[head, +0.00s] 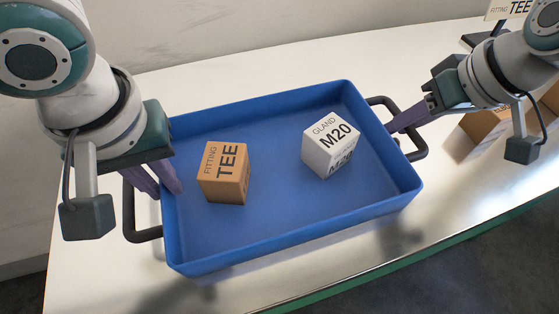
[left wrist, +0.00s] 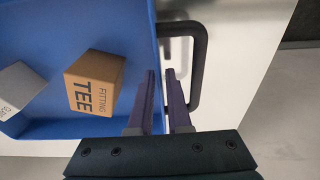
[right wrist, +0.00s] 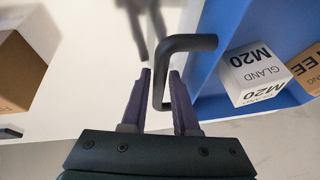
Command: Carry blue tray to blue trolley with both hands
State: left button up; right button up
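The blue tray (head: 290,235) lies on a pale shiny table, with a dark handle at each end. My left gripper (head: 160,180) is open at the tray's left end, its fingers low near the rim and left handle (head: 130,215). In the left wrist view the fingers (left wrist: 163,90) are apart, beside the tray wall, inside the handle's outer bar (left wrist: 201,65). My right gripper (head: 398,118) is at the right handle (head: 418,148). In the right wrist view its open fingers (right wrist: 160,90) stand either side of the handle bar (right wrist: 159,75). No blue trolley is in view.
In the tray stand an orange-brown TEE box (head: 222,172) and a white M20 box (head: 329,145), apart. More brown boxes (head: 484,124) stand on the table at the right. The table's front edge (head: 400,264) has a green strip; a wall is behind.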

grip_shut()
dwell(1.2)
